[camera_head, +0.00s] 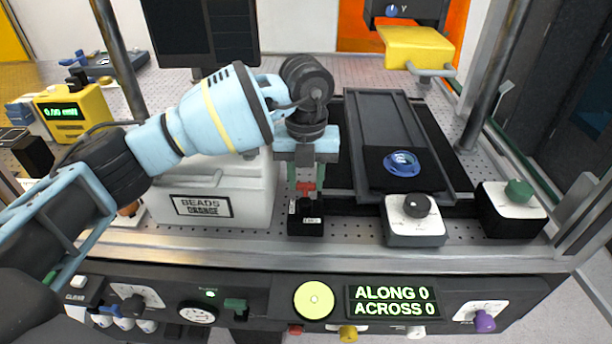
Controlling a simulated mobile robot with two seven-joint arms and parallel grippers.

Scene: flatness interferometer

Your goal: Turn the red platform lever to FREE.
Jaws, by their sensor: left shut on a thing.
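The red platform lever (306,187) stands on top of a small black block (305,224) near the front edge of the perforated table. My left gripper (306,181) points down over the block and is shut on the red lever. The gripper's body and fingers hide the upper part of the lever. White labels show on the block's faces, but they are too small to read, so I cannot tell the lever's setting. My right gripper is not in view.
A white box labelled BEADS (255,205) stands close to the left of the block. To the right are a grey box with a black knob (417,205) and a black box with a green knob (518,191). A display (392,301) reads ALONG 0, ACROSS 0.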

